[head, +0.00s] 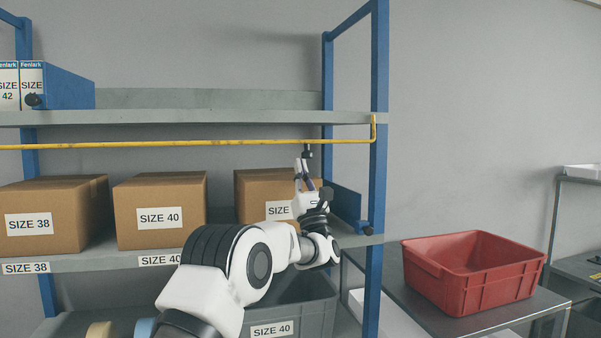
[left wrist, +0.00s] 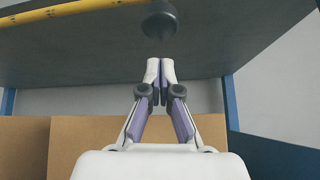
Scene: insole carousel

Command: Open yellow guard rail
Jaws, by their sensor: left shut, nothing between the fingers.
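The yellow guard rail (head: 190,143) runs level across the front of the shelf opening, below the upper board, and bends up at its right end. It also crosses the top left of the left wrist view (left wrist: 75,10). A dark knob (head: 308,151) hangs below the rail towards its right end, and it shows at the top of the left wrist view (left wrist: 160,22). My left gripper (head: 303,163) points up, just under the knob. Its fingertips (left wrist: 160,70) are together and empty. I cannot tell whether they touch the knob. My right gripper is not in view.
Cardboard boxes (head: 160,211) stand on the lower shelf behind and left of my arm. A blue upright (head: 377,80) and a low blue divider (head: 347,204) stand close on the right. A grey bin (head: 300,318) sits below, and a red crate (head: 470,272) on the right table.

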